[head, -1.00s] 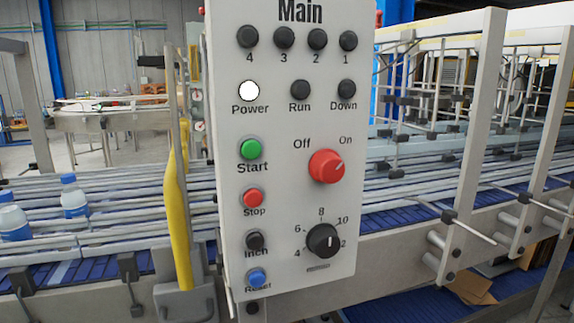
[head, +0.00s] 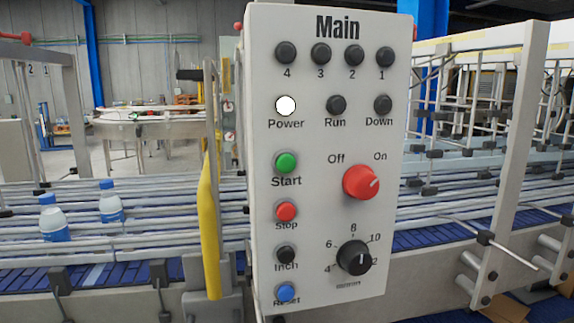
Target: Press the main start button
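The control panel (head: 330,145) labelled "Main" stands upright in the middle of the head view. Its green Start button (head: 286,163) is on the left side, below the white lit Power lamp (head: 286,106). The red Stop button (head: 286,211), the black Inch button (head: 286,254) and the blue Reset button (head: 285,292) sit below it. A large red Off/On knob (head: 361,183) points toward On. A black numbered dial (head: 354,257) is under the knob. Neither of my grippers shows in the view.
A conveyor with steel rails (head: 150,220) and blue belts runs behind the panel. Two bottles (head: 54,220) (head: 111,203) stand on it at the left. A yellow upright bar (head: 209,225) is just left of the panel. Metal frame posts (head: 515,150) stand to the right.

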